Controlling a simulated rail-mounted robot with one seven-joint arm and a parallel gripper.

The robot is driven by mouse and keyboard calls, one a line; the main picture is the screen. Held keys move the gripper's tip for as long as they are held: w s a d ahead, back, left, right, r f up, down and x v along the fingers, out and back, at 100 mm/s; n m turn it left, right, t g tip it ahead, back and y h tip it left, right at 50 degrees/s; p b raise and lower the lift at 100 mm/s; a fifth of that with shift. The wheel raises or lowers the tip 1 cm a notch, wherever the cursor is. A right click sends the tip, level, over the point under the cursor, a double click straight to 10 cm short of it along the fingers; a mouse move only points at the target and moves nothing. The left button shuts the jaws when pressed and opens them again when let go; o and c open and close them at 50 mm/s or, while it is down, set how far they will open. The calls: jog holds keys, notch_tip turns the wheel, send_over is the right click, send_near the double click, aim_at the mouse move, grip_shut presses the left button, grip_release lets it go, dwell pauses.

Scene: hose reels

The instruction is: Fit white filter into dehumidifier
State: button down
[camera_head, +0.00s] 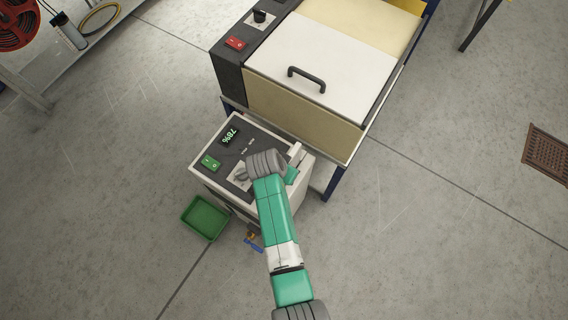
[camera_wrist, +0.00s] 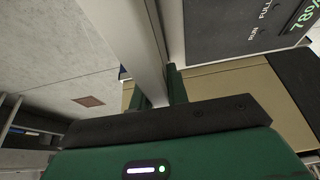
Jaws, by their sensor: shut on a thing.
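The dehumidifier (camera_head: 222,150) is a white box with a dark top panel, a green switch, a dial and a 78% display. My gripper (camera_head: 293,172) is at its right side, partly hidden by my wrist. In the wrist view my gripper (camera_wrist: 160,88) is shut on a pale, flat-edged piece that appears to be the white filter (camera_wrist: 135,45). A pale upright edge of it shows in the head view (camera_head: 298,152), close against the dehumidifier's side. The slot is hidden, so I cannot tell whether the filter is inside it.
A large beige machine (camera_head: 305,107) with a white lid and black handle stands just behind the dehumidifier. A green tray (camera_head: 204,217) lies on the floor at front left. A floor drain (camera_head: 547,154) is at far right.

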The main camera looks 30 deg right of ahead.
jog(key=shift+f+b, duration=0.7)
jog(key=shift+f, duration=1.1)
jog(key=shift+f, duration=0.2)
jog(key=c, duration=1.4)
grip_release()
jog(key=shift+o, duration=0.2)
jog(key=p+v, duration=0.5)
jog(key=v, duration=0.7)
jog(key=shift+d+r, duration=0.1)
jog(key=shift+r, duration=0.2)
